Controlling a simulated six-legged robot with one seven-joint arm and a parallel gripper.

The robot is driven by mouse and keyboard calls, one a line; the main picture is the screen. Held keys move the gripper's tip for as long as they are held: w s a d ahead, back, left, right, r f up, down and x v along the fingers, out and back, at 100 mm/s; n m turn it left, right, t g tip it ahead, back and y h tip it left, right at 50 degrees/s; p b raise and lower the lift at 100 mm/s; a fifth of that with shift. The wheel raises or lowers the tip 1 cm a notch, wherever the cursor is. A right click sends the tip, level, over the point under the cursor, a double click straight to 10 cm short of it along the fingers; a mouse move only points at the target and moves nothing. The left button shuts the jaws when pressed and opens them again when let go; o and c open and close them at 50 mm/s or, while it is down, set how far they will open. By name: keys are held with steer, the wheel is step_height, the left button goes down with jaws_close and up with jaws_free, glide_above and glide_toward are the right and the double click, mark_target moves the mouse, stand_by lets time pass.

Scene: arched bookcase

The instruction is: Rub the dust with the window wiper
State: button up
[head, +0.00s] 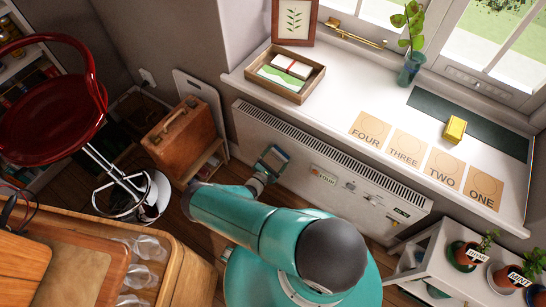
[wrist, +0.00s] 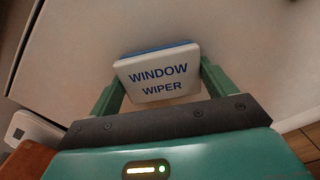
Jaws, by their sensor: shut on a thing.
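The window wiper (wrist: 158,74) is a white block with a blue back edge and the words "WINDOW WIPER" in the wrist view. My gripper (wrist: 160,80) is shut on it, one green finger at each side. In the head view my gripper (head: 271,160) is low in front of the white radiator (head: 300,150), below the sill. The windows (head: 490,50) are at the upper right, well away from the gripper. I cannot make out any dust in either view.
The white sill (head: 335,105) holds a wooden tray (head: 283,77), a plant in a glass vase (head: 411,67), a yellow block (head: 455,129) and several numbered cards. A red stool (head: 50,100) and a brown case (head: 180,133) stand left. A potted-plant shelf (head: 425,255) is at right.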

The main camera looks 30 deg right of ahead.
mark_target(284, 162)
steer(key=shift+s+d, duration=0.4)
steer(key=shift+s, duration=0.45)
steer(key=shift+s+d, duration=0.4)
steer(key=shift+s, duration=0.45)
steer(key=shift+a, duration=0.1)
steer(key=shift+s+a, duration=0.25)
steer(key=shift+a, duration=0.35)
steer(key=shift+v, duration=2.3)
steer(key=shift+a, duration=0.1)
steer(key=shift+v, duration=1.45)
